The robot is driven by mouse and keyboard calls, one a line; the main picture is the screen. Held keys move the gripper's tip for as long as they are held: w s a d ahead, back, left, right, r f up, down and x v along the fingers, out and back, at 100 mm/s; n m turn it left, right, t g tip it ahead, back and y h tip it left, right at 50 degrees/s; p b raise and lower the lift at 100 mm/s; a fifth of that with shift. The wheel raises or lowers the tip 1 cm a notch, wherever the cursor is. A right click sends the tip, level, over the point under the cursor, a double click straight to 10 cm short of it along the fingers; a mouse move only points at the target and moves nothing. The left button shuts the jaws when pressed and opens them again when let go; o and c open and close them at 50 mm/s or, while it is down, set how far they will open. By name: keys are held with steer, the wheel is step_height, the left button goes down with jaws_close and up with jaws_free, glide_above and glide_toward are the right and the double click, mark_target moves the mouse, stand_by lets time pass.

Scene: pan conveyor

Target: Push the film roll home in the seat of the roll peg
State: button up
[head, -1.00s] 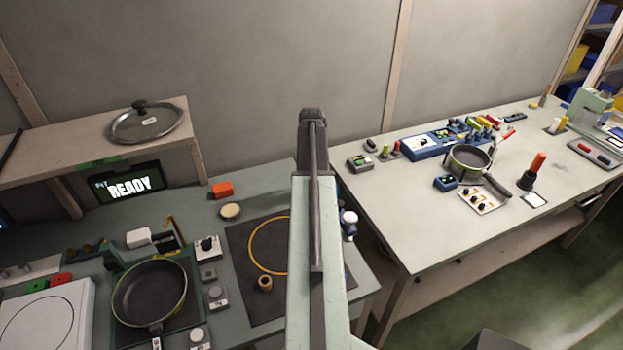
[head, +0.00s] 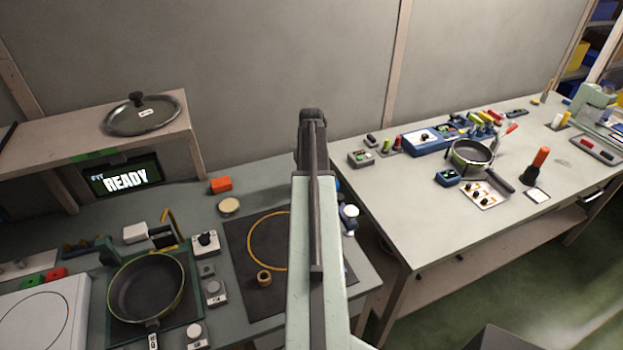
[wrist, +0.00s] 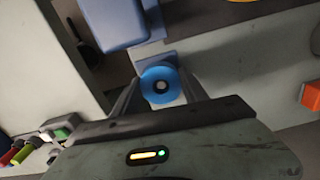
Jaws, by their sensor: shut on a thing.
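I look at the roll almost end-on. I cannot tell whether the pale centre is the roll's core or the peg, nor how deep the roll sits; the seat is hidden under it. In the head view my arm hides the gripper. A small blue patch (head: 337,186) shows beside the arm and may be the roll.
A blue block (wrist: 110,22) stands close beyond the roll in the wrist view. In the head view a white-topped blue item (head: 350,212) stands near the bench edge, by the gap to the right-hand bench (head: 400,225). An orange block (head: 221,185) lies to the left.

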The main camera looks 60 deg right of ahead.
steer(key=shift+f+b, duration=0.65)
steer(key=shift+f, duration=0.1)
steer(key=o, duration=1.4)
steer(key=shift+r, duration=0.1)
step_height(320, 180, up, 8)
steer(key=p, duration=0.8)
